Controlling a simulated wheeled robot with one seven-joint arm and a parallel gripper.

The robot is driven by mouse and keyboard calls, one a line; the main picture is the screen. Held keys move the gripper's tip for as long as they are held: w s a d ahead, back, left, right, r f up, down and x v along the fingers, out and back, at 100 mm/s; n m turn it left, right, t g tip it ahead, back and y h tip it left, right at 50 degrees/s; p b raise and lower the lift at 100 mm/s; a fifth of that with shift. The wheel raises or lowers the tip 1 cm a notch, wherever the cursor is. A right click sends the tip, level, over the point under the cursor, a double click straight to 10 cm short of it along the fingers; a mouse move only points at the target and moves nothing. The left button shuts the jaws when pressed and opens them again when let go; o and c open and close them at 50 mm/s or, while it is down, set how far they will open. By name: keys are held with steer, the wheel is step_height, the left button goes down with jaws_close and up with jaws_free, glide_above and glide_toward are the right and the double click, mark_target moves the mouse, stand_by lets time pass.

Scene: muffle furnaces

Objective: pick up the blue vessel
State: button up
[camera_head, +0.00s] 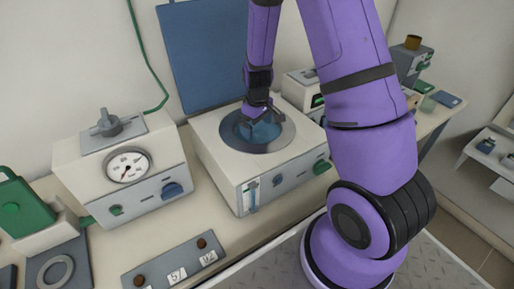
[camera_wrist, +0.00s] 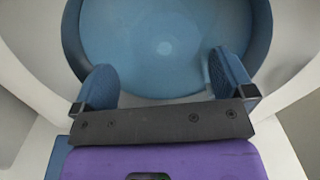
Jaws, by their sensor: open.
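A round blue vessel (camera_head: 262,134) shows in the head view inside the grey ring on top of a cream box-shaped unit. In the wrist view the blue vessel (camera_wrist: 160,42) fills the upper middle, with a smooth pale-blue inside and a darker curved wall. I cannot tell whether it is separate from the unit. My gripper (camera_head: 262,114) points down over the ring opening. In the wrist view my gripper (camera_wrist: 164,82) has its two blue fingers wide apart, with nothing held between them. They overlap the vessel's near side; contact cannot be told.
The cream unit (camera_head: 218,168) stands on a bench, with a blue upright panel (camera_head: 205,55) behind it. A cream gauge box (camera_head: 125,165) is to the left. A grey panel with labels (camera_head: 175,264) lies in front. More equipment stands at the right.

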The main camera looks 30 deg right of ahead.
mark_target(257, 136)
steer(key=f, duration=0.4)
steer(key=shift+s+a, duration=0.25)
steer(key=shift+f, duration=0.65)
steer(key=c, duration=1.2)
